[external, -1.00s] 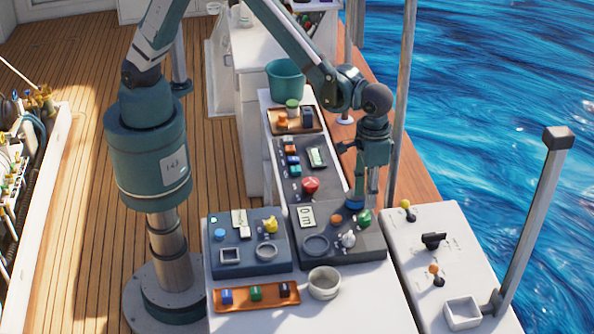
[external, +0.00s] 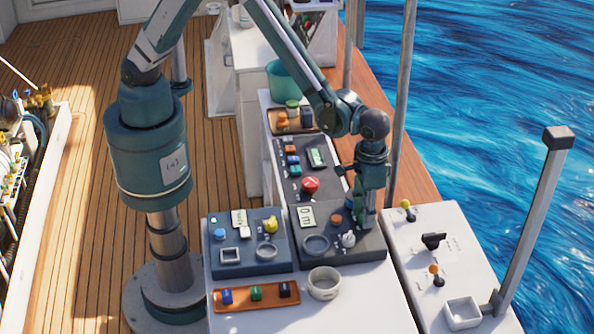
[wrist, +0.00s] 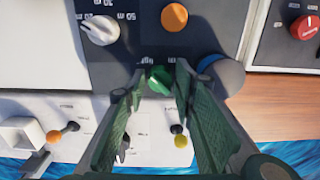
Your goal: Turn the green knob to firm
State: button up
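The green knob (wrist: 158,80) shows in the wrist view between my two fingertips, on the dark grey control panel (wrist: 115,70). Small printed labels are beside it, too small and upside down to read surely. My gripper (wrist: 161,72) is open, with one finger on each side of the knob; I cannot tell whether either finger touches it. In the external view my gripper (external: 366,221) points straight down at the right side of the dark panel and hides the green knob.
A red knob (external: 310,185) sits farther back. A white console (external: 450,260) with small levers lies to the right.

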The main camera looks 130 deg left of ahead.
jog(key=c, duration=0.6)
